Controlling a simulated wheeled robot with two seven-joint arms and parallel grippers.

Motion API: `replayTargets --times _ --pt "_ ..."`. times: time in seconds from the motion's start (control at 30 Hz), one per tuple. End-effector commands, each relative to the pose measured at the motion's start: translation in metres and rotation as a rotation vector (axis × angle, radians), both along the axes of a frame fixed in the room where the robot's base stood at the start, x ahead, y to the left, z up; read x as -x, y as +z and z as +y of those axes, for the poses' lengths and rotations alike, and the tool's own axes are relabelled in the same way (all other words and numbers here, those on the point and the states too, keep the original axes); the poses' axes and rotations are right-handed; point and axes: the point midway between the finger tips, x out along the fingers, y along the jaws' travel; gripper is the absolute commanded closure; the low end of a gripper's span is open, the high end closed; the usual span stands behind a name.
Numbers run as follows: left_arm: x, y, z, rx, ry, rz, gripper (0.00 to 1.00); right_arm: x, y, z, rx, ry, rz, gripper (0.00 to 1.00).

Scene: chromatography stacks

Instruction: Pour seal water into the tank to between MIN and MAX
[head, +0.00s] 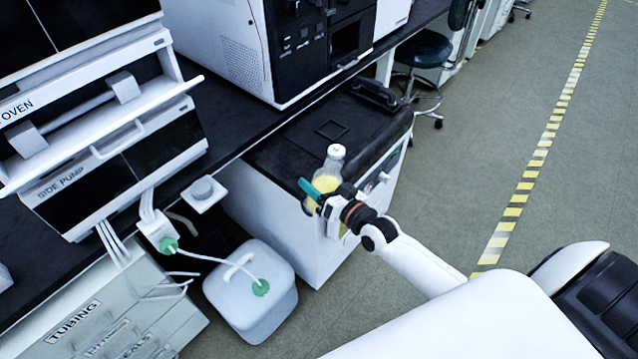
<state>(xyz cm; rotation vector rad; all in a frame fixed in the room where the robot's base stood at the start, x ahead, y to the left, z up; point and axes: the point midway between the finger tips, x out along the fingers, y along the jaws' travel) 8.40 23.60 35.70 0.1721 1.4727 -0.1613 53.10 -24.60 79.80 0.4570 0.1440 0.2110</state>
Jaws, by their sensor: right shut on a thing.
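My right gripper (322,196) is shut on a clear bottle (331,170) with a pale top and a yellow lower part. The bottle is close to upright, in front of the front edge of a white cabinet with a black top (285,155). A square outline (331,130) shows on that top; I cannot tell if it is open. No MIN or MAX marks are readable, and I cannot tell which part is the tank. The gripper hides part of the bottle. My left gripper is not in view.
A white jug (250,318) with a green cap and tube stands on the floor left of the cabinet. The black bench (222,108) carries the side pump unit (120,175) and a white instrument (238,55). A stool (424,50) stands behind. The floor at right is clear.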

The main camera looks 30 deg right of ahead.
Motion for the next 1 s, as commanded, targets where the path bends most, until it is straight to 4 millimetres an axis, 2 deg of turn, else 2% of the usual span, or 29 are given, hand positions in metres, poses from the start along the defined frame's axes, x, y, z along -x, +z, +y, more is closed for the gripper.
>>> replayTargets --times 0.3,0.67,1.0 --pt "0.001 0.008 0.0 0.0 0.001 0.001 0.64 0.0 0.003 0.003 -0.083 0.0 0.032 0.73" --pt "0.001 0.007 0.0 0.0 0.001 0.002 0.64 0.0 0.002 0.003 -0.098 0.0 0.038 0.73" --pt "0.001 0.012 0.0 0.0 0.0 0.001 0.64 0.002 0.001 0.007 -0.184 0.0 0.076 0.73"
